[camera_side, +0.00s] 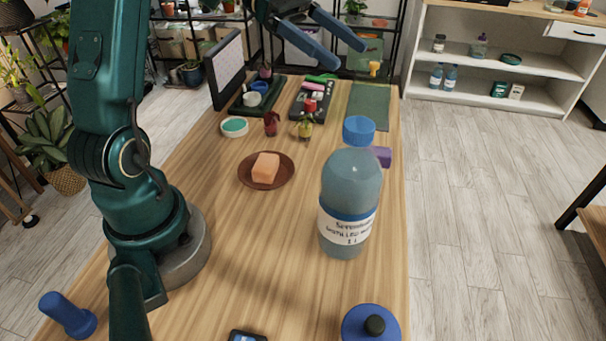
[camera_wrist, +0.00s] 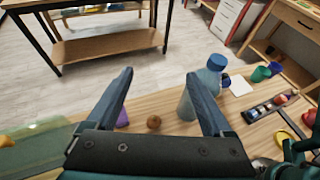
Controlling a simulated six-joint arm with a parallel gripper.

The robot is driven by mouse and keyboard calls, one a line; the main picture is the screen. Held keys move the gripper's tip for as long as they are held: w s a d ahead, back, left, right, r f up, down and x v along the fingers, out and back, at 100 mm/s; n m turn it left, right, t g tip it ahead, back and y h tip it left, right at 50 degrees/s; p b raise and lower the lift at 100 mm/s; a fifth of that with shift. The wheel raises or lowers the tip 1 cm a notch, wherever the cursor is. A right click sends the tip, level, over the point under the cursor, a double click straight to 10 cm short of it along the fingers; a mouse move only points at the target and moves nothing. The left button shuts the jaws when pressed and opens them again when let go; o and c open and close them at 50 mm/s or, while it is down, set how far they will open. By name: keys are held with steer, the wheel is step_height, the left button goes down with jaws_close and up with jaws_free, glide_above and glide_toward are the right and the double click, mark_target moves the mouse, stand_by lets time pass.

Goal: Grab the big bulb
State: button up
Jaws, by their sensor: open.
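A round brown bulb-like thing (camera_wrist: 154,122) lies on the table in the wrist view, between a purple item and the big bottle. I cannot pick it out in the side view, where the bottle may hide it. A dark red bulb-like thing (camera_side: 271,124) and a yellow-green one with sprouts (camera_side: 305,128) stand mid-table in the side view. Which is the big bulb I cannot tell for certain. My gripper (camera_side: 350,56) is open and empty, raised above the far part of the table. In the wrist view its fingers (camera_wrist: 158,74) spread wide, with the brown thing lower between them.
A large labelled bottle (camera_side: 350,210) stands at the table's right, also in the wrist view (camera_wrist: 203,85). A blue cup (camera_side: 359,130) and purple item (camera_side: 381,156) are behind it. An orange block lies on a brown saucer (camera_side: 245,180). A monitor (camera_side: 228,68) stands far left.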

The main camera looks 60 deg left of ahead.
step_height(320, 180, down, 21)
steer(key=shift+d+f, duration=0.1)
steer(key=shift+d, duration=0.05)
steer(key=shift+x, duration=2.5)
jaws_close()
